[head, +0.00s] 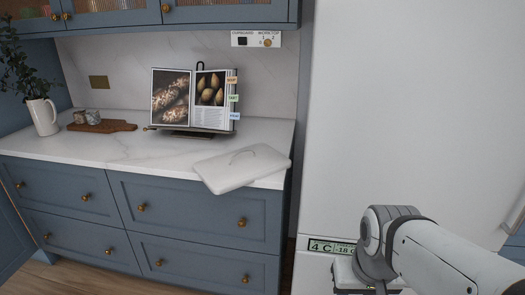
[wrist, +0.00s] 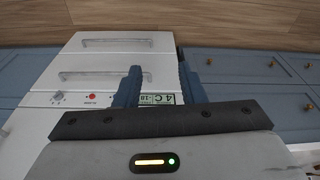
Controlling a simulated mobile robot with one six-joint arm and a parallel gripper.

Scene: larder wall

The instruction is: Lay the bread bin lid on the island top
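The bread bin lid (head: 238,170), a flat white panel with a thin arched handle, lies at the right front corner of the marble worktop (head: 120,145) in the head view. Its front part sticks out over the worktop's edge. My gripper shows in the wrist view (wrist: 159,75) with its two dark fingers apart and nothing between them. It is in front of the white fridge, well to the right of the lid and not touching it. In the head view its fingertips are not visible. I cannot make out an island top in either view.
An open cookbook on a stand (head: 192,100) is behind the lid. A wooden board with small jars (head: 100,125) and a white jug with a plant (head: 43,116) stand at the left. The tall white fridge (head: 400,110) fills the right side. The worktop's middle is clear.

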